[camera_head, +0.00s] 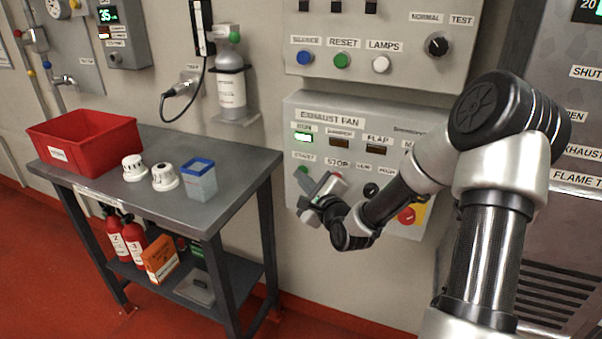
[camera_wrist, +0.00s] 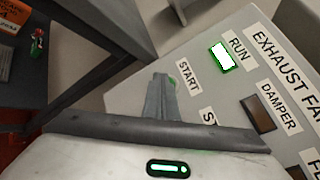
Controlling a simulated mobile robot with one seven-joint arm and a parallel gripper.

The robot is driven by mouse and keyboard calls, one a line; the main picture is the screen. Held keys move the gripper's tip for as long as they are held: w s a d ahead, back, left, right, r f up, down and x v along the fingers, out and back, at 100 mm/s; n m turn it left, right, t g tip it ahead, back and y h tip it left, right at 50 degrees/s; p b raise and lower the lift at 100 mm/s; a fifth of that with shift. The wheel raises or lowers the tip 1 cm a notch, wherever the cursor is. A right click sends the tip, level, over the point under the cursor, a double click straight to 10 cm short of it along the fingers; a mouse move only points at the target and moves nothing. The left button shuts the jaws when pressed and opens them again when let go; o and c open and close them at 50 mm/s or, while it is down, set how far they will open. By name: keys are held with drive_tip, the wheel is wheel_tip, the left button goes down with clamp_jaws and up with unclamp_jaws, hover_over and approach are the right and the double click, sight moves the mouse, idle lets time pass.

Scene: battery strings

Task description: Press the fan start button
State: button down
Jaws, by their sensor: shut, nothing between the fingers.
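The exhaust fan panel (camera_head: 400,140) is a light grey box low on the wall; it also shows in the wrist view (camera_wrist: 285,85). Its green start button (camera_head: 303,170) sits under the START label, and only a green sliver (camera_wrist: 173,82) of it shows past my fingers in the wrist view. My gripper (camera_head: 306,186) is shut and empty, with its fingertips at the start button; I cannot tell whether they touch it. The RUN lamp (camera_head: 303,138) is lit green, and it is also bright in the wrist view (camera_wrist: 222,56).
A red stop button (camera_head: 337,175) is close beside my gripper. The upper panel (camera_head: 400,45) holds blue, green and white buttons. A grey table (camera_head: 225,160) at left bears a red bin (camera_head: 90,140), two white detectors and a blue-rimmed container (camera_head: 199,180).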

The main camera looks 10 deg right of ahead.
idle(0.3)
drive_tip(key=shift+s+a, duration=0.55)
drive_tip(key=shift+s, duration=0.35)
drive_tip(key=shift+a, duration=0.1)
drive_tip(key=shift+s+a, duration=0.7)
drive_tip(key=shift+s, duration=0.3)
drive_tip(key=shift+s+a, duration=0.7)
drive_tip(key=shift+s, duration=0.3)
